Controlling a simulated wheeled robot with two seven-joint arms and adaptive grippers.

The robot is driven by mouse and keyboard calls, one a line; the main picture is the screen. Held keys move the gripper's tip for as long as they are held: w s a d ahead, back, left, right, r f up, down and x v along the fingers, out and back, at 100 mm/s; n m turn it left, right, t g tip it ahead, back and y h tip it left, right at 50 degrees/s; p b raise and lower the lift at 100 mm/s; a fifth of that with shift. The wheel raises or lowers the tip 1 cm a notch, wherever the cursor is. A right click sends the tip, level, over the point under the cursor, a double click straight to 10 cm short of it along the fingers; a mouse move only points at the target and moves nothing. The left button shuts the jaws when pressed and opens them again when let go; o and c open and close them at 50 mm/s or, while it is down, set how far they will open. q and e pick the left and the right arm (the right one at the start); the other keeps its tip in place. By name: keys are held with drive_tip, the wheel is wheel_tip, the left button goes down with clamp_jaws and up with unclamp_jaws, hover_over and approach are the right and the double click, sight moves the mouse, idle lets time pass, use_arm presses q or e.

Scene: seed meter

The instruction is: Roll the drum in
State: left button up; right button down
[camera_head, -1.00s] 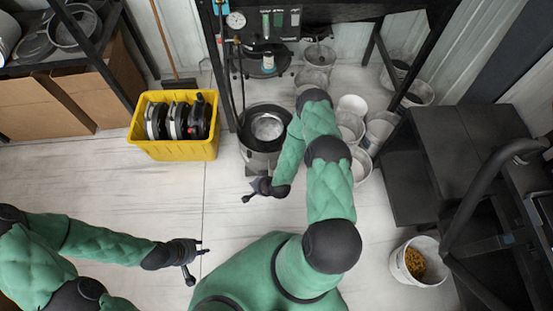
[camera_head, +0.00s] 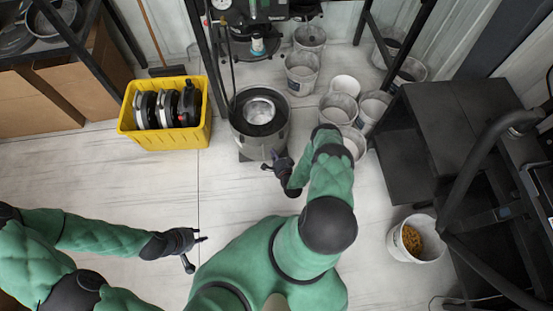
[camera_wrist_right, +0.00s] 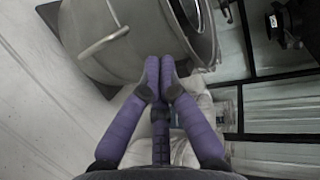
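The drum (camera_head: 258,143) is a grey metal cylinder with a dark rim and a bright round opening, standing upright at the back centre. In the right wrist view its side (camera_wrist_right: 115,45) fills the upper left, with a bar handle (camera_wrist_right: 104,43) on it. My right gripper (camera_head: 270,161) is at the drum's lower right side in the head view. My left gripper (camera_head: 198,252) is open and empty, low over the floor at left.
A yellow crate (camera_head: 165,141) with several dark discs stands left of the drum. Several pale buckets (camera_head: 302,74) stand behind and right of it. A black frame (camera_head: 203,60) rises close behind. A bucket with yellow grain (camera_head: 398,245) stands at right. Floor in front is clear.

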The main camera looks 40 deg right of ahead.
sight(266, 137)
drive_tip(key=x, duration=0.2)
drive_tip(key=b+x, duration=0.1)
drive_tip(key=x, duration=0.1)
drive_tip(key=b+x, duration=0.1)
drive_tip(key=x, duration=0.1)
drive_tip(key=shift+w+d+r, duration=0.15)
drive_tip(key=shift+w+r, duration=0.05)
drive_tip(key=shift+w, duration=0.25)
drive_tip(key=shift+w+d+b, duration=0.15)
drive_tip(key=shift+w+b, duration=0.25)
drive_tip(key=shift+w, duration=0.15)
drive_tip(key=shift+r, duration=0.1)
